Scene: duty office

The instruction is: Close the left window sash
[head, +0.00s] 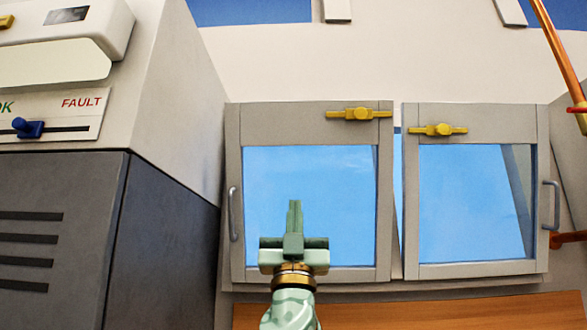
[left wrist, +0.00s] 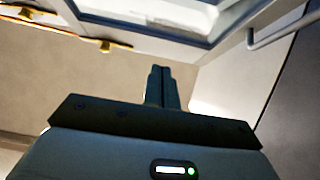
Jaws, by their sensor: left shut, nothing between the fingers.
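The left window sash (head: 310,125) is a grey frame with a blue pane, a yellow latch (head: 360,114) at its top right and a grey handle (head: 233,214) at its left. The right sash (head: 478,269) hangs beside it, with its own yellow latch (head: 438,130) and handle (head: 551,204). A narrow slanted blue gap shows between the two sashes. My left gripper (head: 295,205) is shut and empty, pointing up in front of the left sash's lower pane. Its closed fingers also show in the left wrist view (left wrist: 161,82). Contact with the sash cannot be told. My right gripper is out of view.
A large grey cabinet (head: 160,225) with a FAULT panel (head: 80,103) and blue slider (head: 28,128) stands close at left. A wooden surface (head: 400,312) lies below the window. A copper pipe (head: 560,55) runs at right.

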